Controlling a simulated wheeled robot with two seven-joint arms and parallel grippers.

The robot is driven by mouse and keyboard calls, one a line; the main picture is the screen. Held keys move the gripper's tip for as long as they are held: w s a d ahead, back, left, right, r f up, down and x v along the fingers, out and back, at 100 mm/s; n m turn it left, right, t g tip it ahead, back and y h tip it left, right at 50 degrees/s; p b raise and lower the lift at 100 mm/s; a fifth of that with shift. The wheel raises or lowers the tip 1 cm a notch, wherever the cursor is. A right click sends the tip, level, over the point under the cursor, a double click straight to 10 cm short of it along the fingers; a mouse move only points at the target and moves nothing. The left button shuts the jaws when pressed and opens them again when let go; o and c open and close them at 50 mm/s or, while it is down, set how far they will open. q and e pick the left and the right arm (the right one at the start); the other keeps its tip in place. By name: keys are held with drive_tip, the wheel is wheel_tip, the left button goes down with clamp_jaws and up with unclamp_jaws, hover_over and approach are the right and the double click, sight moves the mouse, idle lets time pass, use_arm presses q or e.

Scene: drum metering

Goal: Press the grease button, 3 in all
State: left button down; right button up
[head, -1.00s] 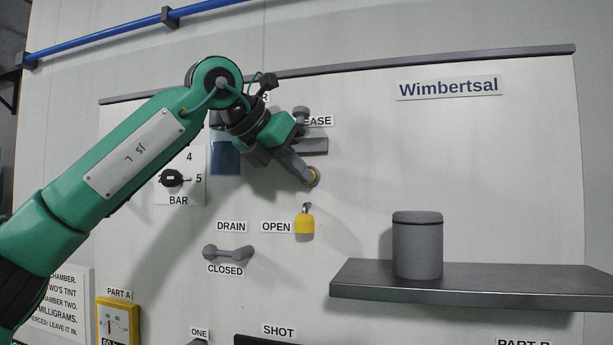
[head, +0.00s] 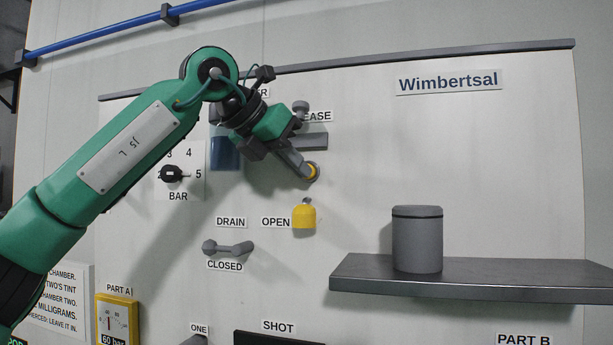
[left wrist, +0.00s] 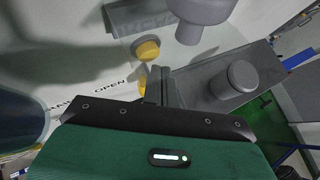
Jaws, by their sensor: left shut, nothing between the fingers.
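The grease button (head: 313,171) is a small yellow round button with a grey ring on the pale wall panel, below a partly hidden label ending in "EASE" (head: 317,116). My left gripper (head: 305,174) is shut and empty. Its fingertips are at the button's left edge and hide part of it; I cannot tell whether they touch it or whether it is pushed in. In the left wrist view the yellow button (left wrist: 148,50) shows just beyond the fingertips (left wrist: 160,74). My right gripper is not in view.
A grey bar (head: 312,141) juts out above the button. A yellow padlock-like body (head: 304,217) hangs below it, by the "OPEN" label. A drain handle (head: 229,247) is lower left. A shelf (head: 500,282) with a grey canister (head: 417,240) stands right.

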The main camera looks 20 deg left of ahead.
use_arm(q)
drive_tip(key=shift+s, duration=0.2)
drive_tip(key=s+b, duration=0.2)
drive_tip(key=s, duration=0.3)
drive_tip(key=shift+a, duration=0.1)
idle(0.4)
idle(0.6)
